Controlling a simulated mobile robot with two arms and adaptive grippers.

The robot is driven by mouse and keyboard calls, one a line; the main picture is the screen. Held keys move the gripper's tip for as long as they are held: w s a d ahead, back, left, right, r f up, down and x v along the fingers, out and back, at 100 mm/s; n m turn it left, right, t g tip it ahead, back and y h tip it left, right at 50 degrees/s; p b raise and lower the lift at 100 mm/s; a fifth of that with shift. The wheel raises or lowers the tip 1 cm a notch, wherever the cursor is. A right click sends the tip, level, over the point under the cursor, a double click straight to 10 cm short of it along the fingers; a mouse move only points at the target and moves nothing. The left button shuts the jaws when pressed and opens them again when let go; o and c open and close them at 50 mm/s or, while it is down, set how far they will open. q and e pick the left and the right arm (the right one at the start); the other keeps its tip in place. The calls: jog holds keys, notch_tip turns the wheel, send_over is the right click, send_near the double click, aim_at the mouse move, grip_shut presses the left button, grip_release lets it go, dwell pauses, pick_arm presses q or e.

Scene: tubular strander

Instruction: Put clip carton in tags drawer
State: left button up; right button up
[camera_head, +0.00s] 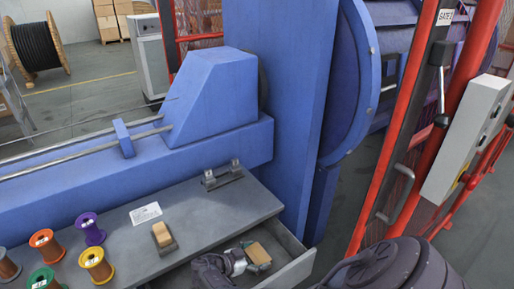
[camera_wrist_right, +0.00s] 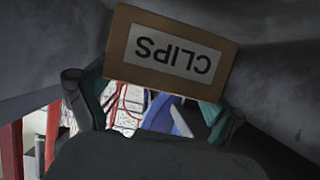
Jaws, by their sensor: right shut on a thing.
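The clip carton (camera_head: 257,253) is a small brown box. In the right wrist view the carton (camera_wrist_right: 172,52) shows a white label reading CLIPS, upside down. My right gripper (camera_head: 247,262) is shut on it, with a finger at either side of the carton in the wrist view (camera_wrist_right: 155,100). In the head view the carton and gripper are within the outline of an open grey drawer (camera_head: 292,270) under the bench. I cannot tell whether the carton touches the drawer floor. No drawer label is readable. My left gripper is not in view.
The grey bench top (camera_head: 205,215) holds several coloured spools (camera_head: 90,228) at the left, a tan block (camera_head: 162,235) on a dark base and a white card (camera_head: 145,214). The blue machine (camera_head: 215,110) stands behind. A red guard frame (camera_head: 400,130) is at the right.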

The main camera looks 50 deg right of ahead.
aim_at(257, 261)
jog(key=shift+f+b, duration=1.65)
jog(key=shift+f, duration=0.35)
jog(key=o, duration=1)
